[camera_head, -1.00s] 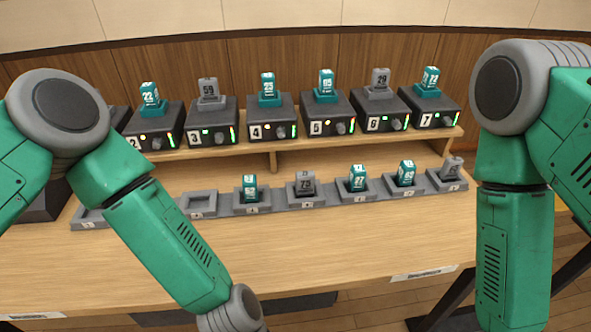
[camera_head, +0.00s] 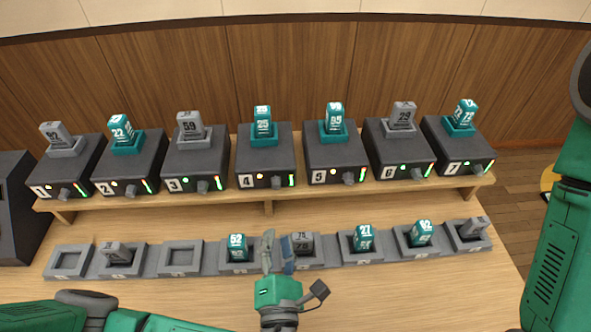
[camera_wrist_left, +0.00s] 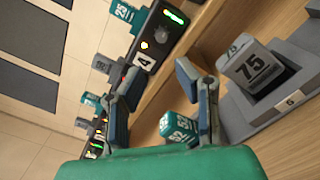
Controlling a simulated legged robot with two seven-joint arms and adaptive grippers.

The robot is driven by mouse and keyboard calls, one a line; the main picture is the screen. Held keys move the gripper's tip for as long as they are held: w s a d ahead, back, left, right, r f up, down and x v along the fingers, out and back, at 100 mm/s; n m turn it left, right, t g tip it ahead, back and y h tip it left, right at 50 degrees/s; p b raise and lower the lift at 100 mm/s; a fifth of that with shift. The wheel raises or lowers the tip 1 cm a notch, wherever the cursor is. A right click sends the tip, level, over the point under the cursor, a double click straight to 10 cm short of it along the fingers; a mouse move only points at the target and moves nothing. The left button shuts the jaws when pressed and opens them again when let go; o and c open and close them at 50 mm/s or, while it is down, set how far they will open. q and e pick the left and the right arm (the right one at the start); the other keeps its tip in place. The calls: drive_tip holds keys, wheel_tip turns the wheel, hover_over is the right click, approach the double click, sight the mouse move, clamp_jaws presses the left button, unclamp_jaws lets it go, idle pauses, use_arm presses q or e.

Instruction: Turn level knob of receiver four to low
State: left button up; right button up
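Receiver four (camera_head: 262,156) is a dark box labelled 4 in the middle of the shelf, with a teal unit marked 25 on top. Its level knob (camera_head: 276,181) is a small grey knob on the front, between the label and a lit level bar (camera_head: 291,180). In the left wrist view the knob (camera_wrist_left: 163,36) shows sideways, above the label 4. My left gripper (camera_head: 279,248) is open and empty, in front of and below receiver four, over the lower row. The left wrist view shows its fingers (camera_wrist_left: 158,80) apart. My right gripper is out of view.
Receiver three (camera_head: 196,157) and receiver five (camera_head: 335,151) flank receiver four. Below, a row of grey docks holds several units, including 52 (camera_head: 237,247) and 75 (camera_head: 303,243) close to my left gripper. Dock three (camera_head: 181,257) is empty. The front tabletop is mostly clear.

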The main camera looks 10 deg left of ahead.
use_arm(q)
approach(277, 189)
drive_tip(key=w, duration=0.4)
drive_tip(key=w+a, duration=0.2)
drive_tip(key=w, duration=0.1)
drive_tip(key=w+a, duration=0.1)
drive_tip(key=w, duration=0.1)
drive_tip(key=shift+w+a+r, duration=0.1)
drive_tip(key=shift+w+a, duration=0.05)
drive_tip(key=shift+d, duration=0.35)
drive_tip(key=shift+c, duration=0.4)
clamp_jaws()
